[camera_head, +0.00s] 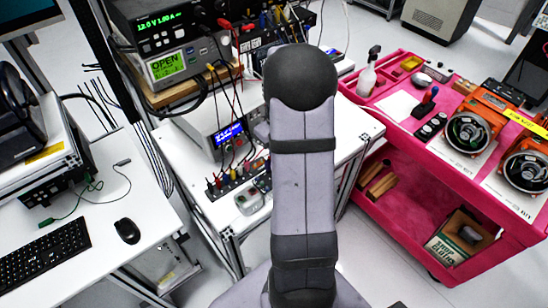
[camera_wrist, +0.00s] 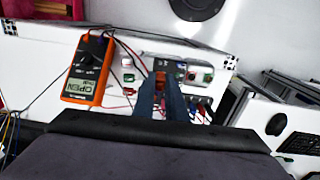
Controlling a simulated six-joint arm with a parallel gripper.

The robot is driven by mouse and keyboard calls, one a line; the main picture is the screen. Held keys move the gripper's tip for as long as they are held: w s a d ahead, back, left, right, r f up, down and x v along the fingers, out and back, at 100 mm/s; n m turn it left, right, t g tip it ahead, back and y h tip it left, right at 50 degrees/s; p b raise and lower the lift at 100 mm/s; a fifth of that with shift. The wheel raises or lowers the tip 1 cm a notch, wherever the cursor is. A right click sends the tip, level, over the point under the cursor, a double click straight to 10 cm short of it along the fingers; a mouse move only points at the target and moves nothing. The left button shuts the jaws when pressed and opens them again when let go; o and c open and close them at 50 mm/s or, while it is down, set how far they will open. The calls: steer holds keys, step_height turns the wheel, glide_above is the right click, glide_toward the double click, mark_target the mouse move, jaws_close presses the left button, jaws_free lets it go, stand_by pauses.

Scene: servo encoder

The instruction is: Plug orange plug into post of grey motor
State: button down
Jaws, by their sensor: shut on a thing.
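In the wrist view my gripper (camera_wrist: 161,88) points down over the white bench, its two dark fingers close together. A small orange piece (camera_wrist: 160,77), which looks like the orange plug, shows between the fingertips, held by them. Just beyond it is a row of small parts. A silver-grey box with a green patch (camera_wrist: 202,73), perhaps the grey motor, lies right of the fingertips. In the head view a similar grey box (camera_head: 249,202) sits at the bench's front. My arm hides the gripper there. Its post, and whether the plug touches anything, I cannot make out.
An orange multimeter (camera_wrist: 87,70) with leads lies left of my gripper. A row of coloured plugs (camera_head: 232,178) stands by a power supply (camera_head: 222,138) on the bench. A pink cart (camera_head: 400,134) with orange motors stands right. A desk with a mouse (camera_head: 127,231) is left.

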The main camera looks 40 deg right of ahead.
steer(key=shift+s+r, duration=0.1)
steer(key=shift+s, duration=0.05)
steer(key=shift+f, duration=0.2)
steer(key=shift+f, duration=0.1)
steer(key=shift+f+b, duration=2.85)
steer(key=shift+f, duration=0.5)
steer(key=shift+p, duration=0.5)
steer(key=shift+f, duration=0.2)
